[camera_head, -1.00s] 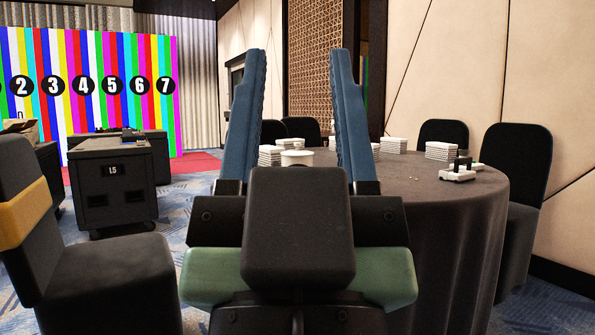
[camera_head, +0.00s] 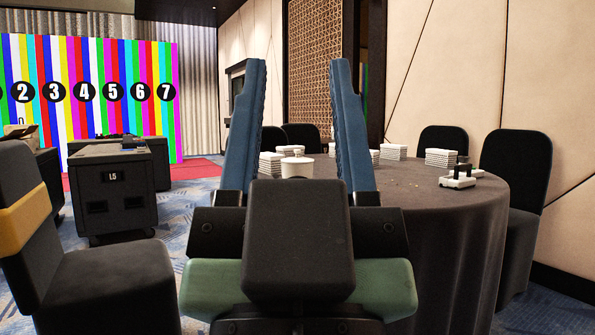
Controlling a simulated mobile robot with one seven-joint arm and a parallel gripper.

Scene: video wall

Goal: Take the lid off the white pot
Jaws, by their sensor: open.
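The white pot (camera_head: 297,169) stands on the round table with the dark cloth (camera_head: 420,200). Its lid (camera_head: 297,157) is on top, with a small knob showing. My gripper (camera_head: 297,80) is open, its two long blue fingers pointing up in the picture. The pot shows in the gap between the fingers, beyond the dark palm block. The palm hides the pot's lower part. I cannot tell how far the fingers are from the pot. Nothing is held.
Stacks of white items (camera_head: 440,157) stand on the table, with a small white-and-black device (camera_head: 458,178) at right. Dark chairs (camera_head: 515,170) ring the table. A chair (camera_head: 85,280) is close at left. Black cases (camera_head: 112,190) stand before the striped wall (camera_head: 100,90).

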